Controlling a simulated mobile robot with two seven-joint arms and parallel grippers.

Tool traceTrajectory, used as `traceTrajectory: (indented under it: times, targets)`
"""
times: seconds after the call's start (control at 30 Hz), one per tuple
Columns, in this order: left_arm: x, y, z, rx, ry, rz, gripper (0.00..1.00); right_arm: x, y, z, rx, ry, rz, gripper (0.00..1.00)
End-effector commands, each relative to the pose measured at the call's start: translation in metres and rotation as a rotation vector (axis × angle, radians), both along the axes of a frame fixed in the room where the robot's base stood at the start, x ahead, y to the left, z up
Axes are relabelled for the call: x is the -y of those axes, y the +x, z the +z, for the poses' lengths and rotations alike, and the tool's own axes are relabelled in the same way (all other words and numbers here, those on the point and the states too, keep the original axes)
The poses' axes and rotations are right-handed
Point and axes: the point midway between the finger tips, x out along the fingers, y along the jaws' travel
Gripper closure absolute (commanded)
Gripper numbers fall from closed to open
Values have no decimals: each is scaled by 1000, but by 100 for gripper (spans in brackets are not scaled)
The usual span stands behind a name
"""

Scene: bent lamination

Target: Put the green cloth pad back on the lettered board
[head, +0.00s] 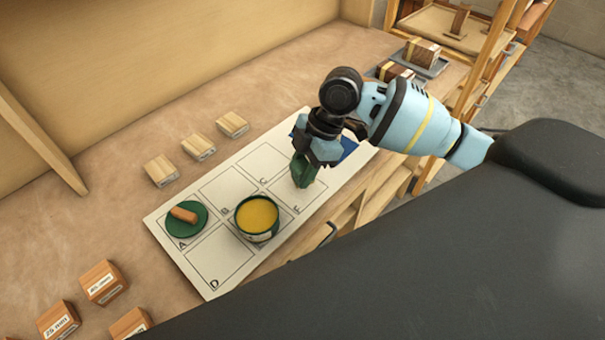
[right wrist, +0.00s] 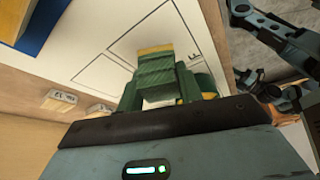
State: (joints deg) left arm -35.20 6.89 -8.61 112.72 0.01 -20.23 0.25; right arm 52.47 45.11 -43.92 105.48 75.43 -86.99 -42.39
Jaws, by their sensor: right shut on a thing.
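The green cloth pad (head: 303,174) is held by my right gripper (head: 316,150) over the right part of the lettered board (head: 220,272). In the right wrist view the folded pad (right wrist: 155,72) is ridged green with a yellowish edge, and the board (right wrist: 108,70) lies behind it. Whether the pad touches the board I cannot tell. The board is white with outlined boxes; A, B, C, D and F can be made out. Dark and blue arm parts at the upper right of the right wrist view look like my left arm; its jaws are unclear.
An open green tin of yellow stuff (head: 257,217) stands on the board, left of the pad. A green disc with a wooden piece (head: 186,217) lies on box A. A blue item (head: 348,146) lies at the board's far end. Wooden blocks (head: 161,171) stand behind.

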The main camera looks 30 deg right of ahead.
Motion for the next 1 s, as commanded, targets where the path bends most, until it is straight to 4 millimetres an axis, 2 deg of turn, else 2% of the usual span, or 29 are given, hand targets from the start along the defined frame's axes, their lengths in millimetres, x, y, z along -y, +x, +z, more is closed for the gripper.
traceTrajectory:
  times: [0.03,0.13,0.57,0.6,0.73,1.0]
  targets:
    - [0,1,1,2,0,-1,63,0,-1,-9,-5,-2,-1,82]
    - [-1,1,2,5,2,-3,63,0,-1,-20,0,-1,-1,82]
    - [-1,0,0,2,3,-3,63,0,-1,-27,0,0,-1,82]
    - [-1,1,1,2,3,-3,63,0,-1,-26,1,0,0,59]
    - [-1,1,1,3,2,-3,63,0,-1,-26,1,0,0,43]
    - [-1,1,1,2,2,-2,63,0,0,-25,1,0,0,43]
